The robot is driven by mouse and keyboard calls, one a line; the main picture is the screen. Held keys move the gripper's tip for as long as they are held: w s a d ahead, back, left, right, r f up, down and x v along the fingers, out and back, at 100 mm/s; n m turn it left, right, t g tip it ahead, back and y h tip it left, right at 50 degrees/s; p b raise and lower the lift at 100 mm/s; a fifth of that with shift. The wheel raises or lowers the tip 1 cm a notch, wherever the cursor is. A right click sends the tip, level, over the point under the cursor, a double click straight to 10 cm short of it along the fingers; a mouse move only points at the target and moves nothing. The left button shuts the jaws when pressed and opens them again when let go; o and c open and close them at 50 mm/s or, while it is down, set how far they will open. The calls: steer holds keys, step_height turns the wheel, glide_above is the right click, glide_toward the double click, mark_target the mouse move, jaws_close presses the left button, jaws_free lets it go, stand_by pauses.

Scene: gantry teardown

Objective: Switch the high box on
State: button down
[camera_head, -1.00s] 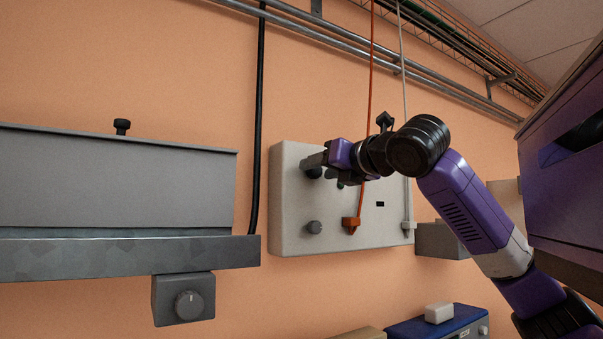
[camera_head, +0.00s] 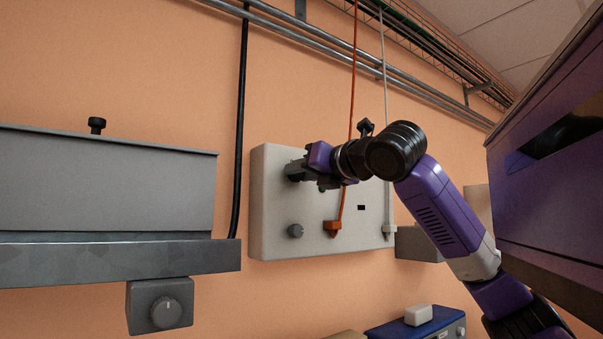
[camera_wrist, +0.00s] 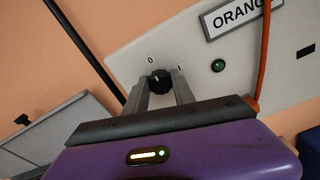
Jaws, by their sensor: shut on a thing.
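The high box is a pale beige wall box (camera_head: 275,215) in the middle of the head view. It also fills much of the wrist view (camera_wrist: 200,50). My gripper (camera_head: 292,171) is at its upper left, with its fingers toward the front face. In the wrist view the two fingers are shut on a black rotary knob (camera_wrist: 160,82), one on each side. A "0" mark is above left of the knob and a "1" mark above right. I cannot tell surely which mark the knob points to. A green lamp (camera_wrist: 218,65) and a partly cut-off "ORANG" label (camera_wrist: 235,17) are to its right.
A second knob (camera_head: 295,231) is low on the box. An orange cable (camera_head: 353,90) and a pale cable (camera_head: 385,90) run up from the box. A grey cabinet (camera_head: 100,180) and a dark grey knob box (camera_head: 160,306) are at left, past a black cable (camera_head: 240,130).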

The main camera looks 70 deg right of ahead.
steer(key=m, duration=0.4)
steer(key=m+b, duration=0.1)
steer(key=m, duration=0.8)
steer(key=shift+d+f, duration=0.1)
steer(key=shift+f, duration=0.15)
steer(key=shift+m+b, duration=0.45)
steer(key=shift+m, duration=1.65)
steer(key=shift+s+f+m, duration=0.1)
steer(key=shift+m, duration=0.2)
steer(key=c, duration=1.1)
jaws_free()
steer(key=shift+o, duration=0.2)
